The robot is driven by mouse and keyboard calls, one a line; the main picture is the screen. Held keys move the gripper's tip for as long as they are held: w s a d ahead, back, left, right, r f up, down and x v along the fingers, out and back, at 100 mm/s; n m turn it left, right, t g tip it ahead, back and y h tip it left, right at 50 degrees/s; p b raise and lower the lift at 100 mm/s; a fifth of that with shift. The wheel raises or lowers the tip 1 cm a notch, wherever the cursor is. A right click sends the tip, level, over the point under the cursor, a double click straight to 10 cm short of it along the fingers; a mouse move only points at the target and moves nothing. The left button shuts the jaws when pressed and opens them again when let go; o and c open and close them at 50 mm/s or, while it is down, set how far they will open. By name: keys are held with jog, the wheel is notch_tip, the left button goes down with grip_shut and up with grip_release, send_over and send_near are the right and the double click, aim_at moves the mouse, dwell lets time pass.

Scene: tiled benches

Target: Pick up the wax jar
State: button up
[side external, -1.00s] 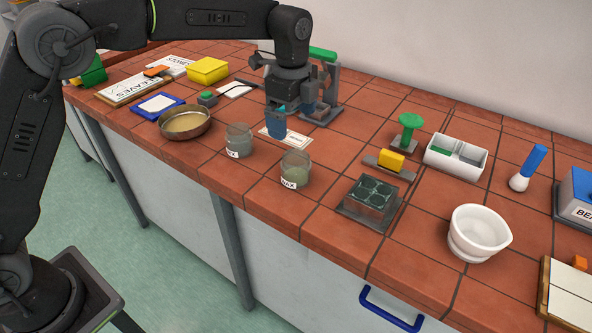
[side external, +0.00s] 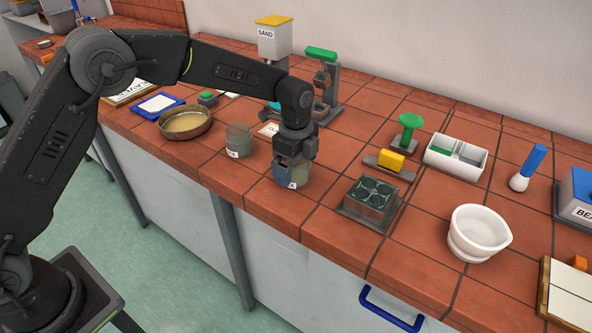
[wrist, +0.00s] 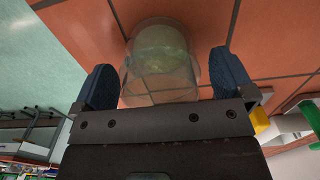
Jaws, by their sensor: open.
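The wax jar (side external: 291,182) is a clear glass jar with pale greenish contents and a white label, standing on the red tiles near the bench's front edge. My gripper (side external: 290,168) is down over it from above and hides its upper part in the side view. In the wrist view the jar (wrist: 160,62) lies between the two blue fingers of my open gripper (wrist: 165,85), with a gap visible on each side. I cannot tell how far down the jar the fingers reach.
A similar glass jar (side external: 239,141) stands to the left, beside a brown pan (side external: 185,122). A yellow block (side external: 391,160) and a white mortar (side external: 478,232) stand further right.

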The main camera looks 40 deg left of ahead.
jog(key=shift+f, duration=0.75)
jog(key=shift+c, duration=0.3)
jog(key=c, duration=1.2)
jog(key=shift+r, duration=0.15)
jog(key=shift+c, duration=0.2)
notch_tip(320, 180, up, 4)
jog(key=shift+r, duration=0.15)
jog(key=s+a+r, duration=0.2)
jog(key=a+r, duration=0.4)
jog(key=a, duration=0.5)
jog(key=shift+s+a+r, duration=0.2)
jog(key=shift+s, duration=0.15)
